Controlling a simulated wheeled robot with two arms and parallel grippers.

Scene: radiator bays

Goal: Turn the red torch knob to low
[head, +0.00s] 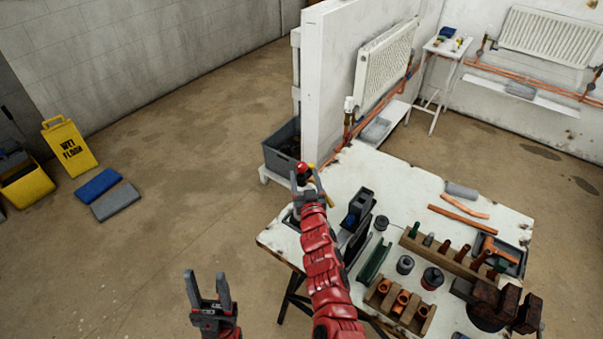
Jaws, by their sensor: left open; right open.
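The red knob (302,168) shows at the far left corner of the white worktable, just beyond my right gripper's fingertips. The torch under it is mostly hidden behind my gripper and arm. A small yellow-tipped piece shows beside the knob. My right gripper (306,183) is open at the knob; I cannot tell whether the fingers touch it. The knob's setting is too small to read. My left gripper (207,288) is open and empty, over the floor left of the table.
The worktable (345,195) carries a dark tool with a blue part (355,208), a wooden rack (450,258), several cans and copper pipes. A white partition (325,85) and grey crate (283,146) stand behind. A yellow wet-floor sign (69,148) stands left.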

